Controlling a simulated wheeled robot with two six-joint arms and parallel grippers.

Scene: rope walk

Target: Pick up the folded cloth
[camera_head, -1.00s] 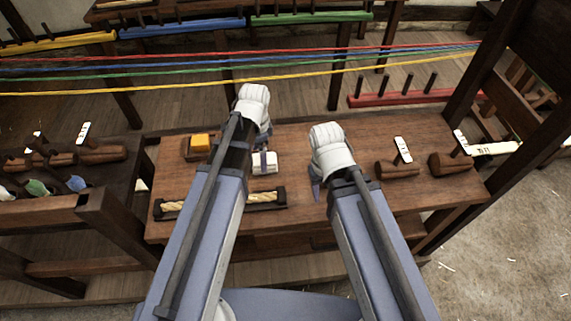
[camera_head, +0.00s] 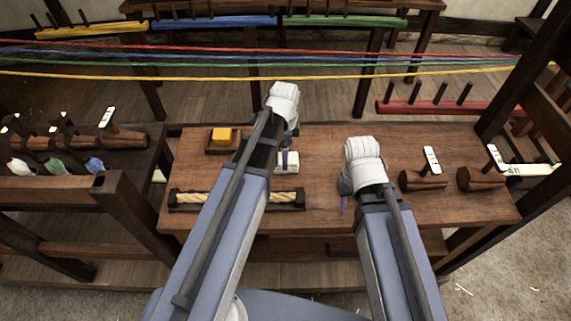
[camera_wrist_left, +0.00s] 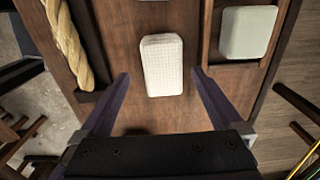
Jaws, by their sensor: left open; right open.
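The folded cloth (camera_head: 289,168) is a small white pad lying flat on the brown wooden bench, partly hidden by my left gripper in the head view. In the left wrist view the cloth (camera_wrist_left: 162,52) shows whole, with a woven texture. My left gripper (camera_wrist_left: 160,74) is open; its two dark fingers point at the cloth, one toward each side, with gaps between them and it. In the head view, my left gripper (camera_head: 284,158) hangs over the cloth. My right gripper (camera_head: 343,203) is open and empty above the bench, right of the cloth.
A rope piece in a dark holder (camera_head: 190,207) lies on the near side. A wooden tray (camera_head: 222,150) with a yellow block (camera_head: 221,134) stands at the far left; the block looks pale in the wrist view. Wooden tools (camera_head: 422,180) lie at right. Coloured strands (camera_head: 330,62) stretch behind the bench.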

